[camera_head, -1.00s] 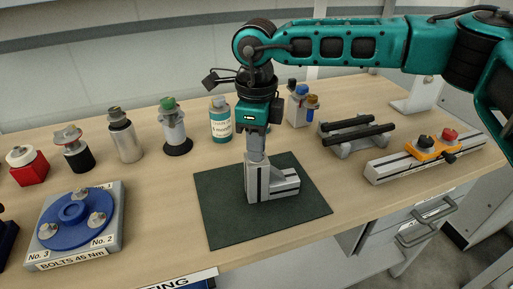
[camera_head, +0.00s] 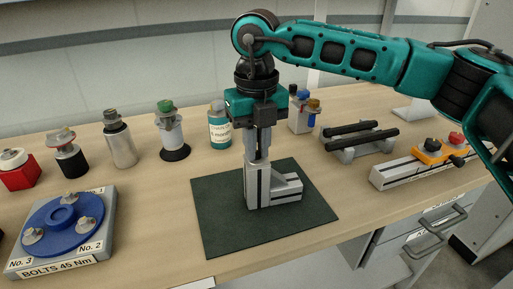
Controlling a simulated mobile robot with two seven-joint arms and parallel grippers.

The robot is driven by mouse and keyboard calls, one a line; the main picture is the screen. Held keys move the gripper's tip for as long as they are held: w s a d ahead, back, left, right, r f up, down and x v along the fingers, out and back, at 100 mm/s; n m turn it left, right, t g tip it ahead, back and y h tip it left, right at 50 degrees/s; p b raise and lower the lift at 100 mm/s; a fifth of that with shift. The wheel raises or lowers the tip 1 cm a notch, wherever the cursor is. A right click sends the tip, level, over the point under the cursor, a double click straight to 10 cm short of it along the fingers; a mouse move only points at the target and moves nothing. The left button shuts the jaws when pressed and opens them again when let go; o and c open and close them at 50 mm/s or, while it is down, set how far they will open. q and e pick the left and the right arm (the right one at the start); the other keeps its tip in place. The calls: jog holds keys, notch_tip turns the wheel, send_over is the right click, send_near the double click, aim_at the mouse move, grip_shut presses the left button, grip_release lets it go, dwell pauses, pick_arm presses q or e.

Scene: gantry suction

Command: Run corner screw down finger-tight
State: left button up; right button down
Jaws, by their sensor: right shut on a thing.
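A silver aluminium corner assembly (camera_head: 257,189), an upright profile with a shorter piece lying to its right, stands on a dark green mat (camera_head: 222,229). My right gripper (camera_head: 258,152) points straight down over the top of the upright profile. Its fingers are close together and shut at the profile's top end. The corner screw itself is too small or hidden by the fingers to make out. My left gripper is not in view.
A blue flange on a bolt plate (camera_head: 62,224) stands at the left. Several bottles and holders, including a labelled bottle (camera_head: 219,128), line the back. A black-barred rack (camera_head: 360,138) and a rail with an orange clamp (camera_head: 432,152) stand at the right. The mat's front is clear.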

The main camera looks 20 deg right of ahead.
jog(key=m+b, duration=0.1)
jog(key=m, duration=0.5)
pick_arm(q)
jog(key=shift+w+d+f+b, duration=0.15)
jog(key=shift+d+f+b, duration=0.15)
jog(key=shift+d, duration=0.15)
pick_arm(e)
jog(key=shift+m, duration=1.4)
jog(key=c, duration=1.1)
grip_release()
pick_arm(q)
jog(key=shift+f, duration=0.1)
pick_arm(e)
jog(key=shift+r, duration=0.1)
